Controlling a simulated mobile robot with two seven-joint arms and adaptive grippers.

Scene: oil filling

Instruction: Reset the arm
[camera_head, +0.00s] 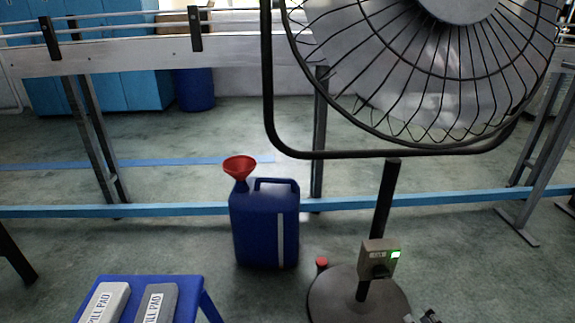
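Only a small dark part of my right gripper (425,317) shows at the bottom edge, right of the fan's base. Most of it is cut off, so I cannot tell whether it is open or shut. My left gripper and arm are out of view. A blue jug (262,232) stands upright on the floor in the middle. A red funnel (240,168) sits upright at its top left opening. A small red cap-like thing (322,264) is on the floor between the jug and the fan's base.
A large caged fan (385,210) fills the upper right; its round base (345,305) carries a box with a green light (378,258). A blue stool (190,295) at lower left holds two pads (103,303). A conveyor frame (150,55) crosses behind. Floor left of the jug is clear.

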